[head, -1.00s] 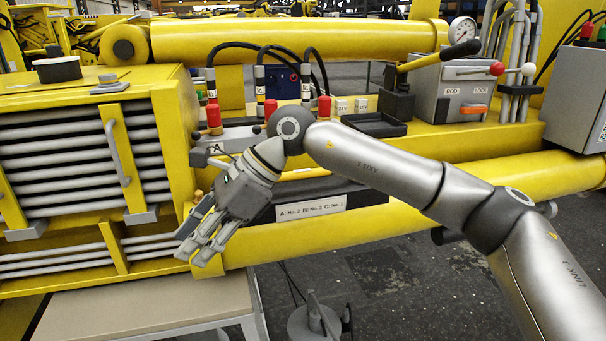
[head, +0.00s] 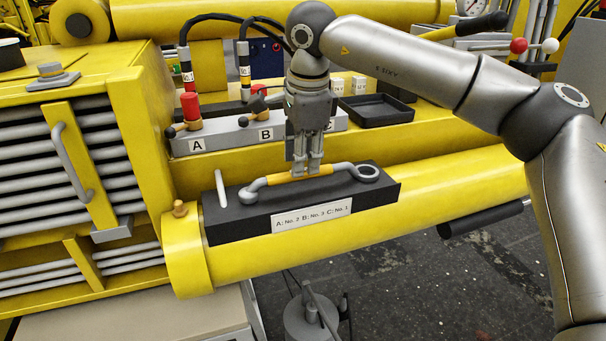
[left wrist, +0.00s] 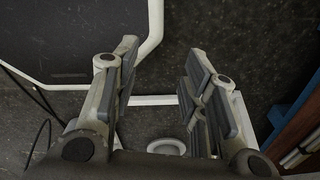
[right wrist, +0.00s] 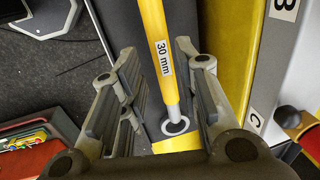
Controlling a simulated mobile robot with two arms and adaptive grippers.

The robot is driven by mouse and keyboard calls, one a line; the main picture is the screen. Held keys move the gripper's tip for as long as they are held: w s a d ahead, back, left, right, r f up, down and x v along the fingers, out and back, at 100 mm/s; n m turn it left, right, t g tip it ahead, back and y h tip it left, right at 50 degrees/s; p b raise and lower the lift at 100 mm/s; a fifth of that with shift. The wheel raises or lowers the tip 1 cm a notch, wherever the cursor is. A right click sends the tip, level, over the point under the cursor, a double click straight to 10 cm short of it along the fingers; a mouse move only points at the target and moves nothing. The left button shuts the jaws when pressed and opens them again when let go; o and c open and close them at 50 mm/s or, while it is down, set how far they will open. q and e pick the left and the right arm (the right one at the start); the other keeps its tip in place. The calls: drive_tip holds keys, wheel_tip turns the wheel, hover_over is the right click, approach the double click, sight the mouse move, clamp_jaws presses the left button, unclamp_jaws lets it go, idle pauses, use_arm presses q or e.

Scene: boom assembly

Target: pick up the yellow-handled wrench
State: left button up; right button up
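The yellow-handled wrench (head: 298,180) lies on a black block with a label on its front. Its ring end is at the right in the head view, and its yellow grip is partly hidden by my right gripper. My right gripper (head: 312,170) points down over the handle. The right wrist view shows its fingers (right wrist: 160,92) open, with the wrench (right wrist: 158,35), marked "30 mm", passing between them, closer to the right finger. I cannot tell whether a finger touches it. My left gripper (left wrist: 158,85) is open and empty over the dark floor, outside the head view.
The black block (head: 228,229) sits on a yellow beam (head: 440,196). Behind it stands a grey valve bank (head: 218,140) marked A and B, with red-capped levers. An empty black tray (head: 375,110) lies right of that. A yellow cabinet with grey slats (head: 88,160) stands at left.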

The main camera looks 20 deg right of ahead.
sight(313, 177)
drive_tip(key=f+p, duration=0.1)
drive_tip(key=f, duration=0.1)
drive_tip(key=w+f+p, duration=0.1)
drive_tip(key=f, duration=0.1)
drive_tip(key=shift+a, duration=0.1)
drive_tip(key=shift+f+p, duration=0.3)
drive_tip(key=shift+f, duration=0.1)
drive_tip(key=shift+w+f, duration=0.15)
drive_tip(key=shift+f, duration=0.05)
drive_tip(key=c, duration=0.5)
clamp_jaws()
use_arm(q)
drive_tip(key=w+r, duration=0.2)
drive_tip(key=w, duration=0.1)
drive_tip(key=shift+r, duration=0.4)
